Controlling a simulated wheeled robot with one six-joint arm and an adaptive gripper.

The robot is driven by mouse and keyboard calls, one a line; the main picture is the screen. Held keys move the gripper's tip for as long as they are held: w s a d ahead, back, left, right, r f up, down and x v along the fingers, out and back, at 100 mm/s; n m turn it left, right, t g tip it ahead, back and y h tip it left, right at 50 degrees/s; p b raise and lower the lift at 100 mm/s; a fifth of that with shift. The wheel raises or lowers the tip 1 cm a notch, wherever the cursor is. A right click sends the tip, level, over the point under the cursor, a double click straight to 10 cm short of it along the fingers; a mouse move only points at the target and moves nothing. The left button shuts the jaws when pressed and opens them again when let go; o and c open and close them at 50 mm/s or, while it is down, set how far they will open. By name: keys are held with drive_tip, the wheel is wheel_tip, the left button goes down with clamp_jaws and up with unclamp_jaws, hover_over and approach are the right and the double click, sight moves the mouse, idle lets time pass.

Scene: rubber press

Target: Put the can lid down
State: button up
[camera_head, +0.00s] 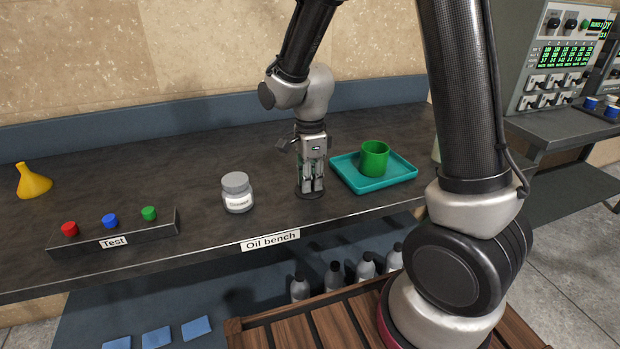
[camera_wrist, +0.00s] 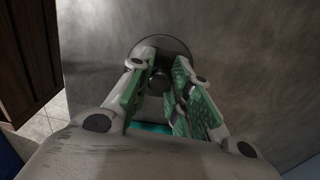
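The can lid (camera_head: 300,194) looks like a dark round disc, low at the bench top between the white jar and the teal tray. It also shows in the wrist view (camera_wrist: 184,46), with a small dark knob between the fingertips. My gripper (camera_head: 312,186) points straight down over the lid, its fingers close together on either side of the knob. In the wrist view, my gripper (camera_wrist: 164,70) appears shut on the knob, though the contact is partly hidden by the fingers. The lid looks flat; I cannot tell whether it touches the bench.
The oil bench (camera_head: 225,248) has a grey-capped jar (camera_head: 237,194) left of my gripper. A teal tray (camera_head: 405,178) with a green cup (camera_head: 374,158) is close on the right. Bottles (camera_head: 333,279) stand below.

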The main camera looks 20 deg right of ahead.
drive_tip(key=shift+o, duration=1.2)
wheel_tip(320, 180, up, 12)
drive_tip(key=s+d+r+n+t, duration=0.2)
drive_tip(key=s+d+r+n, duration=0.2)
drive_tip(key=s+d+n, duration=0.3)
drive_tip(key=s+d+r+n+t, duration=0.2)
drive_tip(key=s+d+r+n, duration=0.2)
drive_tip(key=s+d+n, duration=0.4)
drive_tip(key=s+n, duration=0.3)
drive_tip(key=s, duration=0.1)
drive_tip(key=shift+r, duration=0.25)
